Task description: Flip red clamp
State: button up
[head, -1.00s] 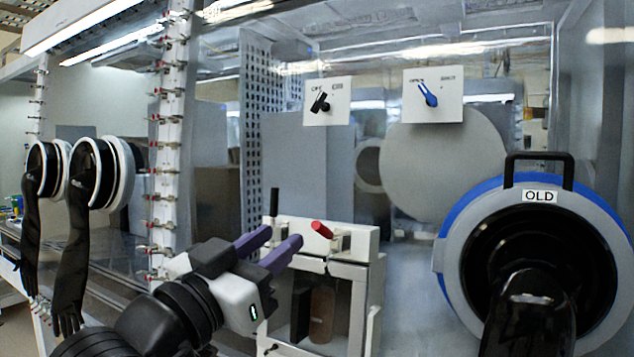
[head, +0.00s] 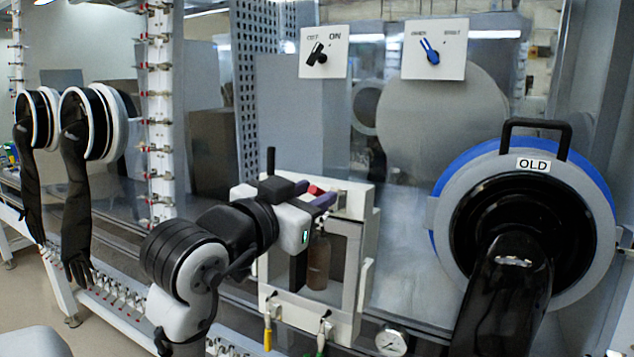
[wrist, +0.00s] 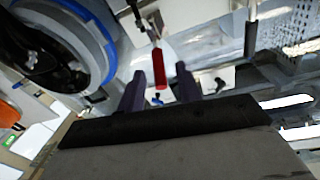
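The red clamp (head: 316,191) is a small red handle on the upper front of a white box-shaped frame (head: 352,262). In the head view my gripper (head: 318,195) is at the clamp, and its purple fingers partly hide it. In the wrist view the red clamp (wrist: 159,72) shows as a red bar pointing toward the camera, between the two purple fingers of my gripper (wrist: 160,95). The fingers are apart, with a visible gap on each side of the clamp. A black handle (head: 270,162) stands upright at the left of the same frame.
A blue-rimmed port labelled OLD (head: 608,215) with a black glove is at the right. Two switch plates, one with a black knob (head: 317,54) and one with a blue knob (head: 429,50), are above. A brown bottle (head: 318,262) is behind the frame's opening. A gauge (head: 391,341) is below.

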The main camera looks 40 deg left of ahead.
jog(key=shift+w+a, duration=0.15)
jog(key=shift+w, duration=0.85)
grip_shut()
